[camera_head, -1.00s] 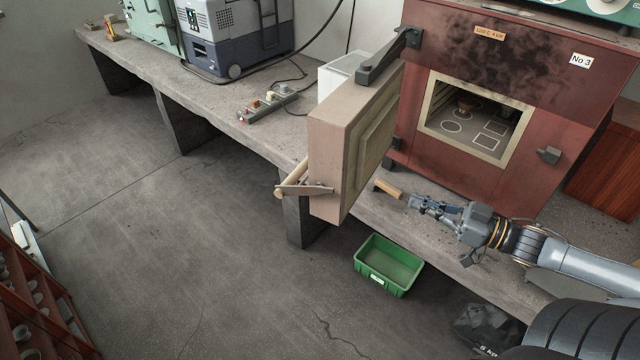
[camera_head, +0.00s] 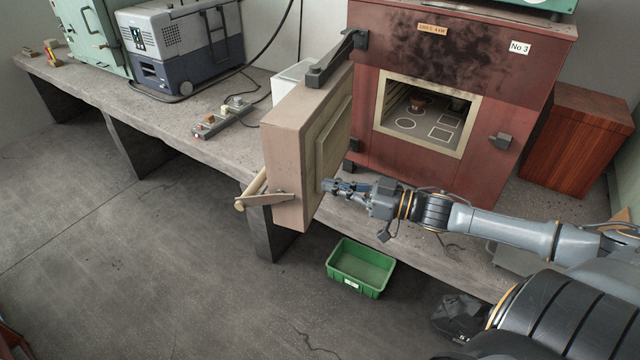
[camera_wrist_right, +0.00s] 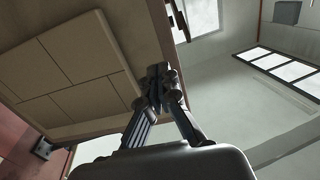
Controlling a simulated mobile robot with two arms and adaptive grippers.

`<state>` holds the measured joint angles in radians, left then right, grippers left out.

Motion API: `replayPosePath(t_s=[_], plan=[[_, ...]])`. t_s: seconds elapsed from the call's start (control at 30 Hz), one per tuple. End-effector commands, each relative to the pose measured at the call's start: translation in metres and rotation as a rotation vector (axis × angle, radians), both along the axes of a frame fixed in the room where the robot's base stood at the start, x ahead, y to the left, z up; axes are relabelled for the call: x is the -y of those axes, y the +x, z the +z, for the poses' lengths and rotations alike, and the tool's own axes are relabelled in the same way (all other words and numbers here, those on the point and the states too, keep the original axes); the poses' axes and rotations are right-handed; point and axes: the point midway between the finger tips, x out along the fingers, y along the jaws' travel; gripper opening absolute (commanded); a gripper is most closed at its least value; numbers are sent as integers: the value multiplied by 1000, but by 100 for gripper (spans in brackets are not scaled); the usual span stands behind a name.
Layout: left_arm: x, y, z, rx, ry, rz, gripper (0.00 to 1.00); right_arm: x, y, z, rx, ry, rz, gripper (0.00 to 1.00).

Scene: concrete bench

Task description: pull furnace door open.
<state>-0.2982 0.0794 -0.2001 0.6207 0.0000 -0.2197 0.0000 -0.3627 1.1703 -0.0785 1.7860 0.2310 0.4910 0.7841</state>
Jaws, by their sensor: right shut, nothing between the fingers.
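The furnace (camera_head: 440,165) is a dark red box on the bench, with a square opening that shows a shelf with marked outlines and a small cup inside. Its thick beige door (camera_head: 290,160) stands swung wide open to the left on a dark hinge arm. The door's handle (camera_head: 258,187) is on the outer side, facing away from the opening. My right gripper (camera_head: 328,186) is shut and empty at the door's inner face, near its lower free edge. In the right wrist view the closed fingertips (camera_wrist_right: 160,80) overlap the door's edge (camera_wrist_right: 140,30); contact is unclear. My left gripper is not in view.
The concrete bench (camera_head: 180,112) carries a power strip (camera_head: 222,116), a grey-blue machine (camera_head: 180,45) and a green cabinet (camera_head: 85,35). A green bin (camera_head: 361,268) sits on the floor below. A reddish wooden box (camera_head: 575,140) stands right of the furnace. Floor at left is clear.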

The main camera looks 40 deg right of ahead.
Motion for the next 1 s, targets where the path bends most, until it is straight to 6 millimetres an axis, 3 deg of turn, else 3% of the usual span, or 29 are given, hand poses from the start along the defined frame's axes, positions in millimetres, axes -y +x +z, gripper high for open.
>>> replayPosePath(t_s=[0.33,0.87,1.0], plan=[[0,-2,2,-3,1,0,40,-16,24,1,1,1,-1,0],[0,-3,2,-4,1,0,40,-20,28,0,0,0,-1,0],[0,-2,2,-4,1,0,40,-27,37,0,4,5,-30,0]])
